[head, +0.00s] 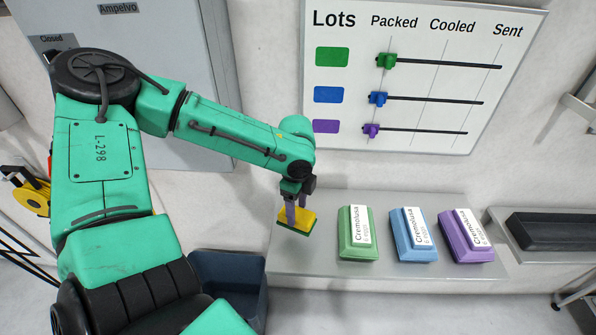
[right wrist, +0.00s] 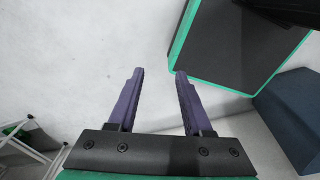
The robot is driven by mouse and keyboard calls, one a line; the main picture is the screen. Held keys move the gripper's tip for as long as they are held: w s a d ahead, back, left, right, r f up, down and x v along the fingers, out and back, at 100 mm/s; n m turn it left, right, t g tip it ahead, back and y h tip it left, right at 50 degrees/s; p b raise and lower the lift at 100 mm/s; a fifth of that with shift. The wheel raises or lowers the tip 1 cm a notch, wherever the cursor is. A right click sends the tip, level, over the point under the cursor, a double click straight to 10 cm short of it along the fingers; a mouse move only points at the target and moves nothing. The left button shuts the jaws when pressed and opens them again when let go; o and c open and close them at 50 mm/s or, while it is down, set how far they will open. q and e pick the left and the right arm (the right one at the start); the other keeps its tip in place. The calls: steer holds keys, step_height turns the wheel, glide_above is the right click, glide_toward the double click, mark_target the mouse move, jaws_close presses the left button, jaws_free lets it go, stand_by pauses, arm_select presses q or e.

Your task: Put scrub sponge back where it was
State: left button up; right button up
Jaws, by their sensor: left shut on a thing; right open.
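The scrub sponge (head: 297,222) is yellow with a dark green underside. My left gripper (head: 297,207) is shut on it and holds it at the left end of the grey shelf (head: 300,262). I cannot tell whether the sponge touches the shelf. In the right wrist view my right gripper (right wrist: 158,72) is open, with nothing between its two purple fingers. My right gripper does not show in the head view.
A green egg carton (head: 352,250), a blue one (head: 405,252) and a purple one (head: 455,250) stand right of the sponge. A dark blue bin (head: 235,270) stands below the shelf's left end. A lots board (head: 420,138) hangs behind.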

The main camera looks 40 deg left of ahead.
mark_target(299, 223)
arm_select(q)
steer(key=f, duration=0.7)
steer(key=shift+w, duration=0.4)
steer(key=shift+f, duration=0.1)
steer(key=shift+s, duration=0.1)
steer(key=o, duration=1.2)
arm_select(e)
steer(key=shift+w+f, duration=0.1)
steer(key=shift+w, duration=1.05)
arm_select(q)
step_height(299, 223, up, 12)
steer(key=shift+r+b, duration=0.1)
steer(key=shift+b, duration=0.2)
arm_select(e)
steer(key=shift+w+f, duration=0.2)
